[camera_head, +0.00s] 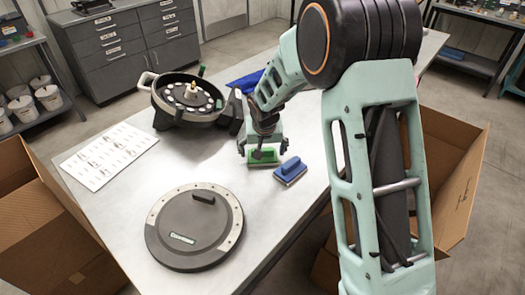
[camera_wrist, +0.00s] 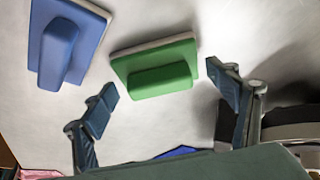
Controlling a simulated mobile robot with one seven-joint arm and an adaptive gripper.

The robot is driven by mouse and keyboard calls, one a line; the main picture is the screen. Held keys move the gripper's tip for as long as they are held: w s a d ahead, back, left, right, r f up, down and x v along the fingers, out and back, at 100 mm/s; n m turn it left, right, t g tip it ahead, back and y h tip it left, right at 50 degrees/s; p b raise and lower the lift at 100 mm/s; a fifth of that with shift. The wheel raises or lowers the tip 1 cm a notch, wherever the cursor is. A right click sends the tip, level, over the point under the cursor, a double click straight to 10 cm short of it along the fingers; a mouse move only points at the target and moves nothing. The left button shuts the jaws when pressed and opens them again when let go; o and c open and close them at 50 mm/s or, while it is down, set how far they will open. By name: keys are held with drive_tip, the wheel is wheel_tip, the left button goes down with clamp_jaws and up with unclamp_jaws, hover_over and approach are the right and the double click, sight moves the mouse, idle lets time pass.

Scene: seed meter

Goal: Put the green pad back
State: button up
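The green pad (camera_head: 262,160) lies flat on the table, a light-edged block with a raised green handle. It also shows in the wrist view (camera_wrist: 130,63), with its handle towards me. My gripper (camera_head: 262,152) hangs just above it and hides part of it in the head view. In the wrist view my gripper (camera_wrist: 163,85) is open and empty, one finger on each side of the green handle's line, apart from it. A blue pad (camera_head: 290,170) of the same shape lies close by to the right; it is at the upper left in the wrist view (camera_wrist: 90,27).
A round dark lid (camera_head: 165,235) lies at the table's front. The seed meter (camera_head: 170,120), a round housing with a disc, stands farther back beside a printed sheet (camera_head: 108,155). Blue cloth (camera_head: 243,84) lies behind my arm. Open cardboard boxes (camera_head: 40,235) flank the table (camera_head: 265,205).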

drive_tip(key=shift+r, duration=0.1)
drive_tip(key=shift+s+r, duration=0.1)
drive_tip(key=shift+r, duration=0.45)
drive_tip(key=v, duration=1.1)
